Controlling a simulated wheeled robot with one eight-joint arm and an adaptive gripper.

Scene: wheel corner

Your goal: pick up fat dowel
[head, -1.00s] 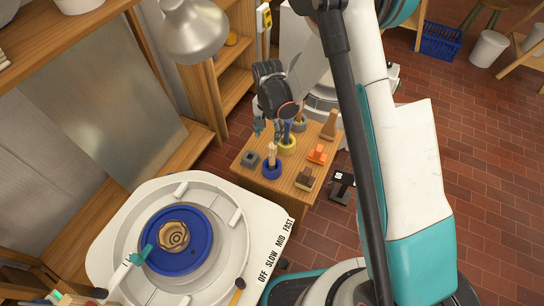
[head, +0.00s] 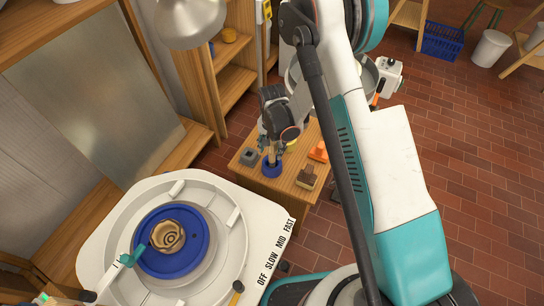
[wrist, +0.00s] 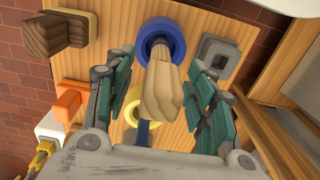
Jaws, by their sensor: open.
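The fat dowel is a pale wooden peg (wrist: 163,88) standing in a blue ring holder (wrist: 178,33) on a small wooden table. In the head view the dowel (head: 271,156) rises from the blue ring (head: 271,170) at the table's near side. My gripper (head: 274,137) is over the table, at the dowel's upper part. In the wrist view my gripper (wrist: 155,78) is open, with one teal-padded finger on each side of the dowel. I see gaps between the dowel and both fingers. The dowel's lower end is hidden inside the ring.
A yellow ring (wrist: 133,113) with a blue-handled item stands close by. A grey square block (wrist: 217,55), an orange block (wrist: 70,102) and a dark brown wooden piece (wrist: 45,30) also sit on the table (head: 243,178). A potter's wheel (head: 140,187) stands at the near left.

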